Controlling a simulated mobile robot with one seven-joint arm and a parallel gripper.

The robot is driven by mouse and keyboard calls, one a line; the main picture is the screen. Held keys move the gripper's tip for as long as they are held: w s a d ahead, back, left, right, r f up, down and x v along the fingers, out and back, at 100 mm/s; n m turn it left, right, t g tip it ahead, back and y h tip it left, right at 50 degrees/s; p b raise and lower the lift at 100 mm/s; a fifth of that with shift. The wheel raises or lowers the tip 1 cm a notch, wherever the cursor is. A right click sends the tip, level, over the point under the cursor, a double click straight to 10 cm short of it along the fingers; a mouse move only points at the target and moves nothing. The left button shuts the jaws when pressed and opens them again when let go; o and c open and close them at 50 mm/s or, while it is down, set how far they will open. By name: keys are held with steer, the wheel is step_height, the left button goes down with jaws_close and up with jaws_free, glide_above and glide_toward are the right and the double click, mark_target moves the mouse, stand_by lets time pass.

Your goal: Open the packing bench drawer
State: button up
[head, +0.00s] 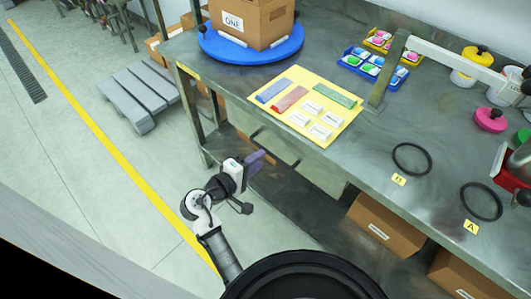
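The packing bench (405,133) is a grey metal table running across the right of the head view. Its drawer (318,168) has a pale grey-green front under the bench top, below the yellow mat. The drawer looks shut. A thin dark bar handle (262,140) runs along the front. My gripper (260,158), with purple-grey fingers, is low in front of the drawer, close to the handle in the picture. I cannot tell whether it touches the handle, or how far apart the fingers are.
The yellow mat (289,82) holds coloured strips and small white boxes. A carton (262,20) stands on a blue turntable (222,47). Cartons (384,225) sit below the bench. A grey pallet (140,93) lies left; the floor beside my arm is clear.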

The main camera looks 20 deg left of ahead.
steer(key=shift+x, duration=1.95)
jaws_close()
